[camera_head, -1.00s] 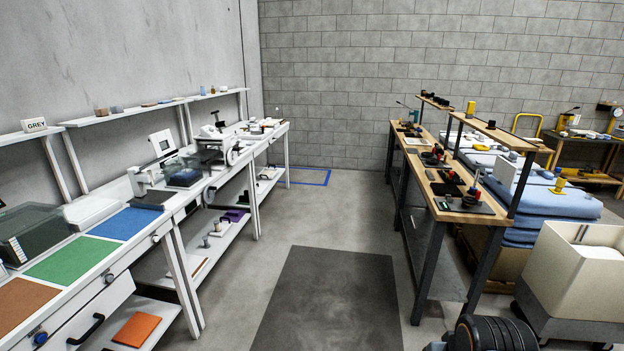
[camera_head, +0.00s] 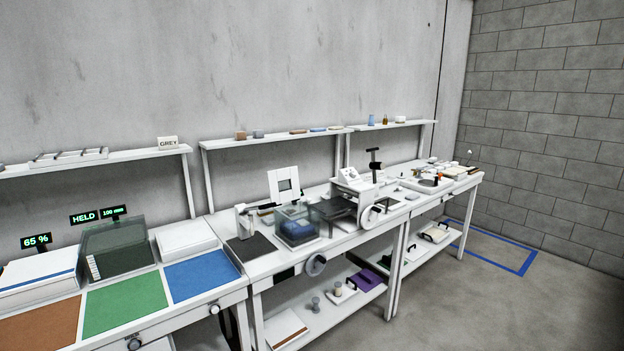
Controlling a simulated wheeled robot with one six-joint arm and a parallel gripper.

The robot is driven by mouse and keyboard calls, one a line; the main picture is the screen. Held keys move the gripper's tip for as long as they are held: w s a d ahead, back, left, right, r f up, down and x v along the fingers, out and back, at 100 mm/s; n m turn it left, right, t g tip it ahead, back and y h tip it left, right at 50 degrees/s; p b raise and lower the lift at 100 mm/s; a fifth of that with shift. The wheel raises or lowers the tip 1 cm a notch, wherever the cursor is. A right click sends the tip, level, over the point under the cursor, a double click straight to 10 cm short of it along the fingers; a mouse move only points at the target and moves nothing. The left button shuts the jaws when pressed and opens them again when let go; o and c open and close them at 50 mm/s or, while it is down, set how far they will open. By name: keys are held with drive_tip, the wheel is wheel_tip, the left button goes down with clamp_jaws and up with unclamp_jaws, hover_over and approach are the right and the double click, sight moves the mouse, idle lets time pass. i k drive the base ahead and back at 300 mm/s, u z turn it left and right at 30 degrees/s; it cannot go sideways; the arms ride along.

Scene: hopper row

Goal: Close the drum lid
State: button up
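I cannot make out a drum or a drum lid for certain in the head view. A clear box (camera_head: 296,236) with a dark blue block inside stands on the white bench. A dark flat plate (camera_head: 333,208) sits just to its right, beside a white machine with a round knob (camera_head: 372,217). I cannot tell whether any of these belongs to a drum. My gripper is not in view.
White benches (camera_head: 262,269) run along the left wall, with a raised shelf (camera_head: 270,139) behind. Green (camera_head: 124,303), blue (camera_head: 200,276) and brown (camera_head: 42,326) mats lie at the near left. A smoky clear box (camera_head: 117,248) stands behind the green mat. Grey floor (camera_head: 450,300) is clear at right.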

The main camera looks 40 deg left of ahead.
sight(292, 194)
drive_tip(key=u, duration=0.4)
drive_tip(key=i, duration=1.35)
drive_tip(key=u, duration=1.85)
drive_tip(key=i, duration=1.15)
drive_tip(key=u, duration=1.1)
